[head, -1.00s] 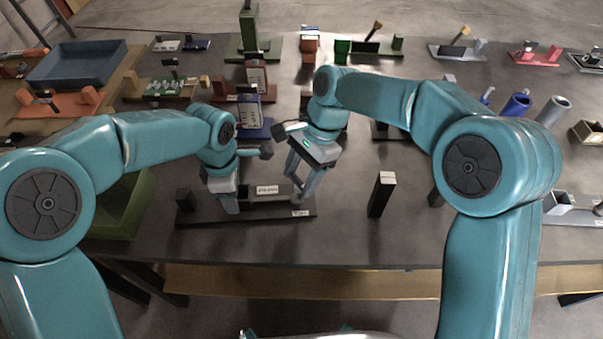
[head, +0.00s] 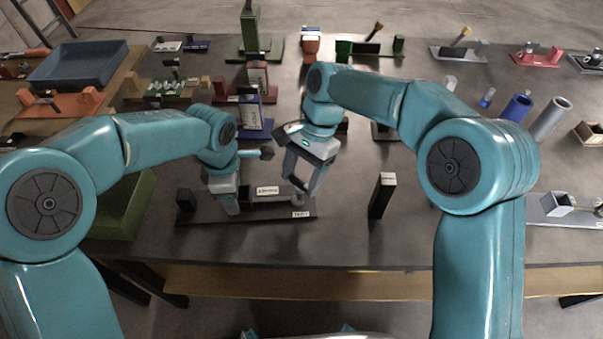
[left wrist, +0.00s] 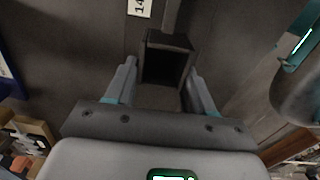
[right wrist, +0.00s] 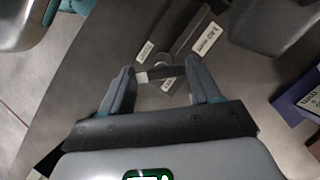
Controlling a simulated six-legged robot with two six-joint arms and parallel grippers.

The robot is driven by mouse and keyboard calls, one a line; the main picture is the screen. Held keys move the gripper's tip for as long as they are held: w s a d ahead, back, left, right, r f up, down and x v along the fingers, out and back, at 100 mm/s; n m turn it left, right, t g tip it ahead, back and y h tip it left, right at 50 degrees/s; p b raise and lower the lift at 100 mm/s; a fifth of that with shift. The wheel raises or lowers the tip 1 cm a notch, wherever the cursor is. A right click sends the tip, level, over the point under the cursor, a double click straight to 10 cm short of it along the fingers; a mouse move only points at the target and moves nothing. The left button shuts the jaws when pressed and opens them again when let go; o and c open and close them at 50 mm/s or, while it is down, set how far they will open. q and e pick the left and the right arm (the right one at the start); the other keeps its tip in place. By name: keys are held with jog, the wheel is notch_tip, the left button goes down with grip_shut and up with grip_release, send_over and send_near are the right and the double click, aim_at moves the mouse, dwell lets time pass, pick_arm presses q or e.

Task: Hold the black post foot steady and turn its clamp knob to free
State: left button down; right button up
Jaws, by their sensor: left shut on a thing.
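The black post foot (head: 265,214) lies on the table in front of me, a long dark base with white labels. My left gripper (head: 232,208) is shut on its raised black part near the left end. In the left wrist view a dark square block (left wrist: 166,60) stands between the fingers of my left gripper (left wrist: 162,88). The grey clamp knob (head: 298,198) is at the foot's right end. My right gripper (head: 300,187) is open just above it. In the right wrist view the round knob (right wrist: 168,85) and its dark crossbar with a pale end show between the fingers of my right gripper (right wrist: 163,80).
A black upright block (head: 381,196) stands to the right of the foot. A blue labelled block (head: 252,120) stands behind it. The table's front edge is near, and the table right of the upright block is mostly clear.

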jog(key=shift+o, duration=1.2)
jog(key=v, duration=1.2)
jog(key=x, duration=1.2)
jog(key=shift+c, duration=0.3)
